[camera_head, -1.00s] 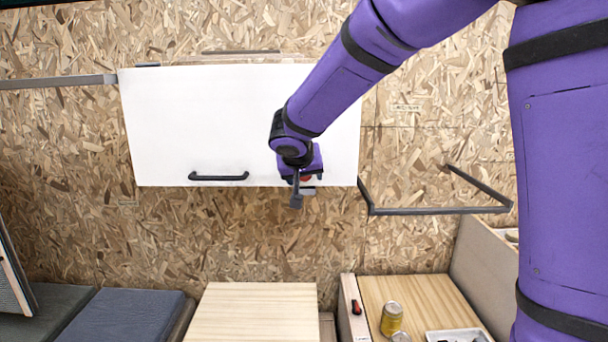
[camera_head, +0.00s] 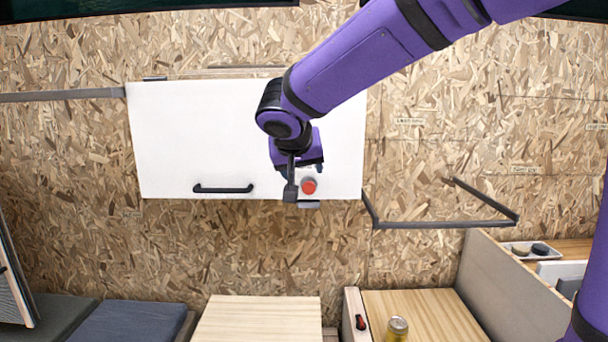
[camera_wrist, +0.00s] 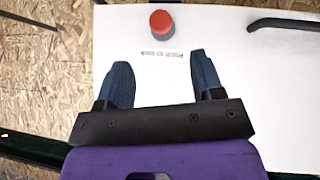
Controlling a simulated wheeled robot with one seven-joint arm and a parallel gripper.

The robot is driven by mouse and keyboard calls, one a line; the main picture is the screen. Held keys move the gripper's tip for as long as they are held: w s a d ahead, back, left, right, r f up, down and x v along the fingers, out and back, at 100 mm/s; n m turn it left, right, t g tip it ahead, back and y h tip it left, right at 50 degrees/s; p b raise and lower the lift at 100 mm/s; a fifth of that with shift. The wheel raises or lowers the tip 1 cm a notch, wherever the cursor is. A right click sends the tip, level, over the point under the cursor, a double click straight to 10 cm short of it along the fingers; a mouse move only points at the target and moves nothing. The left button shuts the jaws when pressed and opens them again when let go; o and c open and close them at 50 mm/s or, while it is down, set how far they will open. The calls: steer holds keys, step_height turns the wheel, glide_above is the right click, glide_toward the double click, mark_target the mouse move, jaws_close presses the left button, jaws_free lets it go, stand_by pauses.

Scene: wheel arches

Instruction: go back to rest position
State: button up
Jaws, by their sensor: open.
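My purple arm reaches from the upper right across the head view. My gripper (camera_head: 296,188) hangs in front of the lower right part of a white cabinet door (camera_head: 215,130). In the wrist view my gripper (camera_wrist: 162,82) has its two blue fingers spread apart with nothing between them. A red round knob (camera_head: 309,186) is on the door just right of my gripper. The red knob (camera_wrist: 161,23) also shows beyond the fingertips in the wrist view, apart from them, with small printed text beside it.
A black handle (camera_head: 223,189) is on the door's lower edge. A dark bar bracket (camera_head: 440,224) sticks out from the chipboard wall at the right. Below are a wooden top (camera_head: 258,318), dark cushions (camera_head: 125,322) and a counter with a yellow can (camera_head: 397,328).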

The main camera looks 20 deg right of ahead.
steer(key=shift+s+a+r, duration=0.1)
steer(key=shift+s, duration=0.1)
steer(key=s+d+g+y, duration=0.2)
steer(key=s+d, duration=0.9)
steer(key=s, duration=0.3)
steer(key=s+f+n+y, duration=0.2)
steer(key=s+f, duration=0.1)
steer(key=s, duration=1.2)
steer(key=shift+d+f+n+g, duration=0.15)
steer(key=shift+f+n+g, duration=0.15)
steer(key=shift+f+g, duration=0.1)
